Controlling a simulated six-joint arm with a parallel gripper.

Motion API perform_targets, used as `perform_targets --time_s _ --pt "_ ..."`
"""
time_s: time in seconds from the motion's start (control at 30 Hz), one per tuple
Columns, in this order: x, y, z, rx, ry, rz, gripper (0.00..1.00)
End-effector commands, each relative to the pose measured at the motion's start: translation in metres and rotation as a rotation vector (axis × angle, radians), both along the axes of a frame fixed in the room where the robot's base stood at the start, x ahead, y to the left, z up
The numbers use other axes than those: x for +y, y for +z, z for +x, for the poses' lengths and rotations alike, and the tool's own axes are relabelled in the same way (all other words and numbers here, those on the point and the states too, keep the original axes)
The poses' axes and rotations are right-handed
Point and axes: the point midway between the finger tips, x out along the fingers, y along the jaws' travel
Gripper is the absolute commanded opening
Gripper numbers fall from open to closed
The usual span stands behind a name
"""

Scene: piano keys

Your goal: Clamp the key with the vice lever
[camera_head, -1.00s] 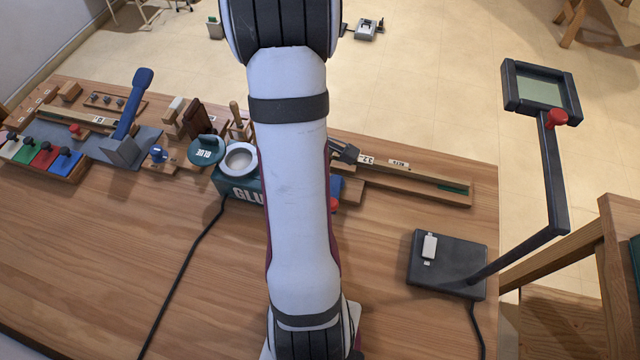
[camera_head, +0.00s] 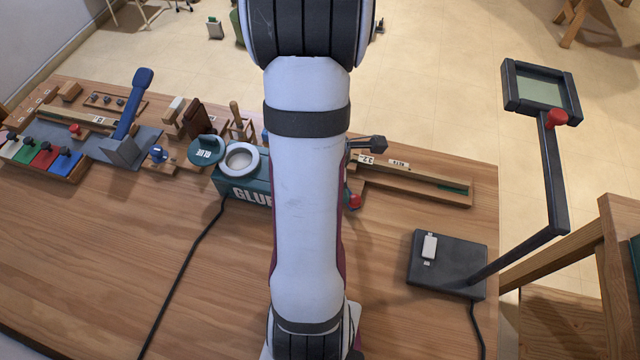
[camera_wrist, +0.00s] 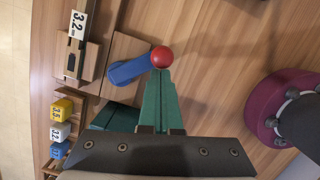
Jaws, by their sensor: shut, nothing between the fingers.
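The vice lever shows in the wrist view as a blue bar (camera_wrist: 130,70) ending in a red ball knob (camera_wrist: 160,57), lying over a wooden base. In the head view the red knob (camera_head: 354,201) peeks out right of my arm; most of the lever is hidden. My gripper (camera_wrist: 161,73) has green fingers, shut and empty, with their tips right at the knob. I cannot tell whether they touch it. A long wooden piece (camera_head: 430,184) with small labels, likely holding the key, lies at the table's back right. The wrist view shows a wooden block (camera_wrist: 73,75) with a "3.2" label (camera_wrist: 78,24).
The green glue box (camera_head: 240,192) stands just left of my arm. A dark base (camera_head: 447,264) with a post and screen stands on the right. Coloured numbered blocks (camera_wrist: 61,109) sit at left in the wrist view.

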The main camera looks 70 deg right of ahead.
Motion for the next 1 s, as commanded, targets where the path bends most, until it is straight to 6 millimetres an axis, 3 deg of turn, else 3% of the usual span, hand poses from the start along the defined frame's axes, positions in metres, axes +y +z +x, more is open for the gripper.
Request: perform_targets --time_s 0.07,0.33,0.5,1.0 --pt "-0.002 0.000 -0.005 0.000 0.066 0.001 0.00" --pt "-0.012 0.000 -0.019 0.000 0.058 0.001 0.00" --pt "-0.018 0.000 -0.025 0.000 0.192 0.000 0.00" --pt "-0.032 0.000 -0.033 0.000 0.189 0.000 0.00"
